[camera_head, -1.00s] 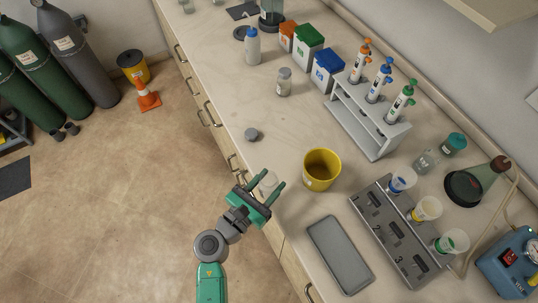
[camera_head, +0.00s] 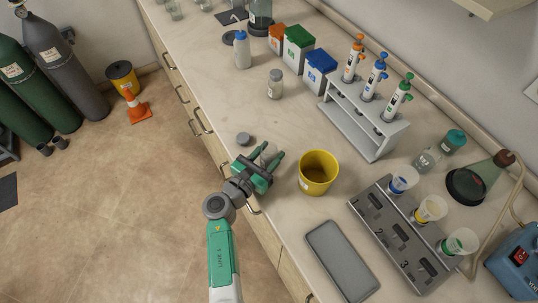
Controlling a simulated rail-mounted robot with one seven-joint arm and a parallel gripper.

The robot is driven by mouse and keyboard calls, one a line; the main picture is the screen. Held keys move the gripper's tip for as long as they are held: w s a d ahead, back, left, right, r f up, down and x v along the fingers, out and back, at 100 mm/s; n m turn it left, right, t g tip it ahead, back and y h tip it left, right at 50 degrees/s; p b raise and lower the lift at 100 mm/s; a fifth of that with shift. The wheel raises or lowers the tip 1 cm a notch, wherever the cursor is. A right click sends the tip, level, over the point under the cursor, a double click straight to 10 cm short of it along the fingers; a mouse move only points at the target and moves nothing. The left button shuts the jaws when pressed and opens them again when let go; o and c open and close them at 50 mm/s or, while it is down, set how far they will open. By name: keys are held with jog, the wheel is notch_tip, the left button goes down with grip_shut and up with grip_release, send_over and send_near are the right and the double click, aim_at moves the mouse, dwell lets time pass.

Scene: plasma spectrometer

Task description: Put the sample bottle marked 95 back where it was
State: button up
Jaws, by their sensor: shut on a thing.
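My gripper (camera_head: 270,156) is shut on a clear glass sample bottle (camera_head: 267,159) at the counter's front edge, left of the yellow bucket. The bottle is mostly hidden between the green fingers, and I cannot read its marking. I cannot tell whether its base touches the counter. A similar labelled bottle (camera_head: 275,84) stands upright farther back, in front of the blue-lidded box. A small grey round lid (camera_head: 243,139) lies on the counter just beyond my gripper, to its left.
The yellow bucket (camera_head: 318,175) is close to the right of my gripper. A pipette rack (camera_head: 364,133), coloured-lid boxes (camera_head: 319,73), a white wash bottle (camera_head: 242,52), a grey tray (camera_head: 342,261) and a cup block (camera_head: 399,240) stand around. The counter between lid and rack is clear.

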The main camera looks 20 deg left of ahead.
jog(key=o, duration=1)
jog(key=shift+r, duration=0.25)
jog(key=p+v, duration=0.2)
jog(key=v, duration=1)
jog(key=shift+f, duration=0.2)
